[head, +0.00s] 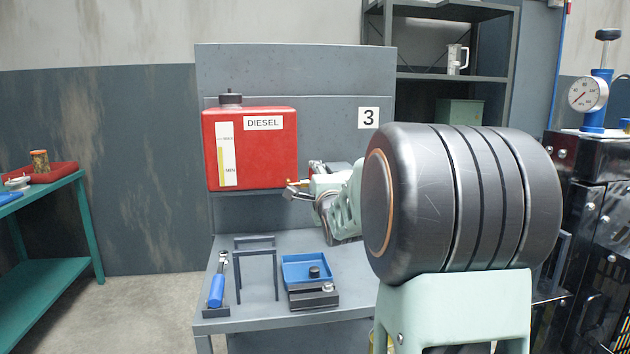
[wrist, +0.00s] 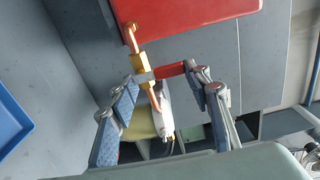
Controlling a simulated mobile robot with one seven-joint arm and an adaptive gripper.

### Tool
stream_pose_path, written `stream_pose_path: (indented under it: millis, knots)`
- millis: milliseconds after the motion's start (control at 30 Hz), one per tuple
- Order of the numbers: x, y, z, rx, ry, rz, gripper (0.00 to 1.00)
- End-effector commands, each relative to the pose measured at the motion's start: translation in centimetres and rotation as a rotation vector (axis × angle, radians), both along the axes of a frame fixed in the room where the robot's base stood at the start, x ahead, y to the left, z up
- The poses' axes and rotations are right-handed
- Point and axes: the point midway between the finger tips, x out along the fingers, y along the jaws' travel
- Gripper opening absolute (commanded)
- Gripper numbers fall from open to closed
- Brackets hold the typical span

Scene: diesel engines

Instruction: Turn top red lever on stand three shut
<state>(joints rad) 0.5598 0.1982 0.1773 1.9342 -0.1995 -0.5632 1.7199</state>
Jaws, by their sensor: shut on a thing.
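The red lever (wrist: 171,69) shows in the wrist view, on a brass valve (wrist: 139,63) in a copper pipe below the red tank. The lever sticks out to the right of the valve, across the pipe. My gripper (wrist: 164,78) is around the lever and valve. Its right finger meets the lever's outer end, and its left finger is beside the valve body. In the head view my gripper (head: 303,181) is at the tank's lower right corner, where a bit of brass shows. The lever cannot be made out clearly there.
The red diesel tank (head: 250,160) hangs on the grey stand (head: 295,75) with the sign 3 (head: 369,118). On its shelf are a blue-handled tool (head: 217,290) and a blue tray (head: 292,268). A green table (head: 50,225) is at left. My arm hides the stand's right side.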

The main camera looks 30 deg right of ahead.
Motion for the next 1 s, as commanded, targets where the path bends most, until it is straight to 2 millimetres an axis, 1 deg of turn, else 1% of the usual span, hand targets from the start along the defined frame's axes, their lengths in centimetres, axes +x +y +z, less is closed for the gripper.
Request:
stream_pose_path:
  millis: [33,200,233,367,400,633,733,867,1000]
  knots:
    - [0.0,0.0,0.4,0.001,-0.009,-0.001,0.2]
    - [0.0,0.0,0.4,0.001,-0.009,-0.001,0.2]
    - [0.0,0.0,0.4,0.001,-0.009,-0.001,0.46]
    - [0.0,0.0,0.3,0.0,-0.007,-0.001,0.61]
    - [0.0,0.0,0.3,0.0,-0.006,-0.001,0.62]
    - [0.0,0.0,0.1,0.0,-0.002,0.0,0.62]
    - [-0.4,0.1,0.1,-0.001,-0.002,-0.001,0.62]
    - [-1.8,0.4,0.2,-0.001,-0.003,-0.002,0.62]
    - [-3.9,1.0,0.3,-0.002,-0.004,-0.002,0.62]
